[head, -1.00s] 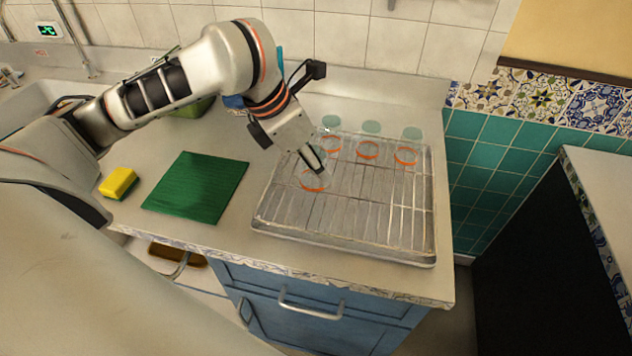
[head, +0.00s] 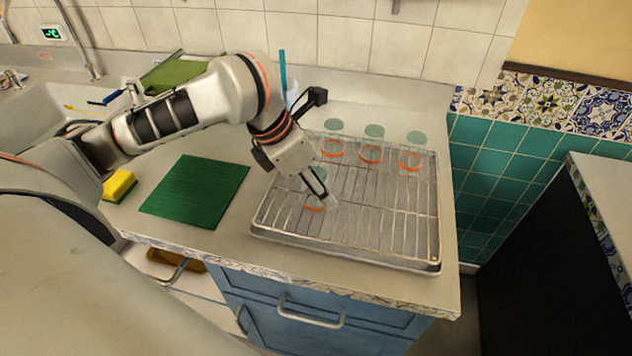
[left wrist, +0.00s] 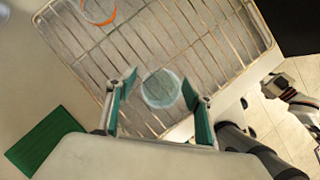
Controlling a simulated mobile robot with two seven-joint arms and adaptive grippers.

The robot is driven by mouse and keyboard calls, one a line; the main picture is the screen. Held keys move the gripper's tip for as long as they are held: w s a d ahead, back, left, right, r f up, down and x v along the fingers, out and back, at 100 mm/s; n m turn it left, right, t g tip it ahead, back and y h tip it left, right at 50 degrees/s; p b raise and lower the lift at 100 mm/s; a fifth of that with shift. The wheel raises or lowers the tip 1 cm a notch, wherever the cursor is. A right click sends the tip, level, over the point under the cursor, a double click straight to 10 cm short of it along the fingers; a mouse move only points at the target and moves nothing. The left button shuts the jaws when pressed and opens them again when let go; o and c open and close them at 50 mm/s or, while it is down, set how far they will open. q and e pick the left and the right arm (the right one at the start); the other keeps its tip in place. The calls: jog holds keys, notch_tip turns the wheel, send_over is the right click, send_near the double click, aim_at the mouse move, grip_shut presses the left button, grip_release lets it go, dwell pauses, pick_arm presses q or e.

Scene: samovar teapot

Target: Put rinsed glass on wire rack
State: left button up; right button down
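A clear glass with an orange band (head: 314,205) stands upright on the left part of the wire rack (head: 385,225). My left gripper (head: 321,187) is at this glass, pointing down. In the left wrist view the fingers (left wrist: 161,105) are spread, one on each side of the glass's pale teal round top (left wrist: 161,88), with a small gap on each side. Three similar glasses stand in a row at the rack's back: a left one (head: 333,142), a middle one (head: 372,145) and a right one (head: 411,152). My right arm shows at the left wrist view's edge; its gripper (left wrist: 272,82) is unclear.
A green ribbed mat (head: 195,190) lies left of the rack, with a yellow sponge (head: 118,185) beyond it. The sink (head: 30,110) is at the far left. The rack's front and right are clear. A tiled wall bounds the counter's back.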

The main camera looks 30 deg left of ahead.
pick_arm(q)
jog(key=p+v, duration=0.4)
jog(key=v, duration=0.8)
jog(key=shift+r, duration=0.1)
dwell(0.4)
